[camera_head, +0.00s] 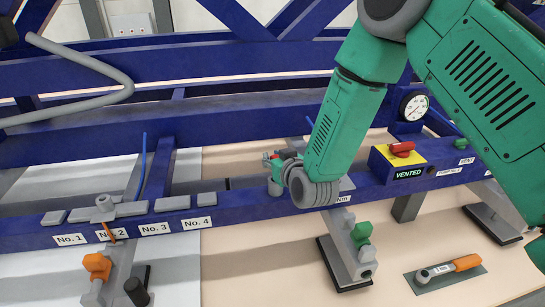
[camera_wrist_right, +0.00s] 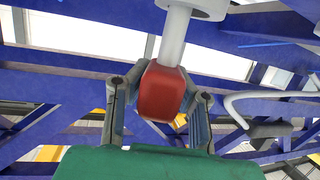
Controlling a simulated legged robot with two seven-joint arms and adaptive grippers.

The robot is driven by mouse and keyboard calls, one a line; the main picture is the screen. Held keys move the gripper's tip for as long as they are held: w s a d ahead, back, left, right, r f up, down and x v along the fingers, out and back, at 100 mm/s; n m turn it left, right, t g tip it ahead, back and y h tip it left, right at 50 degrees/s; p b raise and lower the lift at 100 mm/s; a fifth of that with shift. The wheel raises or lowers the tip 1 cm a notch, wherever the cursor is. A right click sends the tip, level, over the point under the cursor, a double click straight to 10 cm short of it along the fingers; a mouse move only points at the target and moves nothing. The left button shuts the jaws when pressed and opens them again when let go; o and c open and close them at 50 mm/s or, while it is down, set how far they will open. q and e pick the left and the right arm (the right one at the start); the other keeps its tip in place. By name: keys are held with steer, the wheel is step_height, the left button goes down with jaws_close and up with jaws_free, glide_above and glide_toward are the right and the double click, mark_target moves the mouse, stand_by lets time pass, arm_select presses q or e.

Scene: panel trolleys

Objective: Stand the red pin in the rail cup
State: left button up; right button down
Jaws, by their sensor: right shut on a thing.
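The red pin (camera_wrist_right: 162,92) shows in the right wrist view as a red block between the two fingers of my right gripper (camera_wrist_right: 157,100), which is shut on it. A pale grey shaft (camera_wrist_right: 174,38) runs from behind the red block towards a round grey piece at the top edge. In the head view my right gripper (camera_head: 282,166) is small and partly covered by my green arm, low over the blue rail. A bit of red shows at its tip. I cannot tell whether pin and cup touch. My left gripper is out of view.
The blue rail carries labels No. 1 to No. 4 (camera_head: 155,229), grey blocks, and a yellow box with a red knob (camera_head: 401,149). A gauge (camera_head: 414,105) stands behind. Orange (camera_head: 97,265) and green (camera_head: 362,233) clamps and an orange-handled tool (camera_head: 452,269) are in front.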

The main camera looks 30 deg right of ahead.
steer(key=shift+f+b, duration=0.7)
steer(key=shift+f, duration=0.3)
steer(key=c, duration=1.4)
jaws_free()
steer(key=shift+o, duration=0.2)
steer(key=shift+s, duration=0.2)
steer(key=v, duration=1.1)
steer(key=shift+s, duration=0.25)
steer(key=shift+r, duration=0.1)
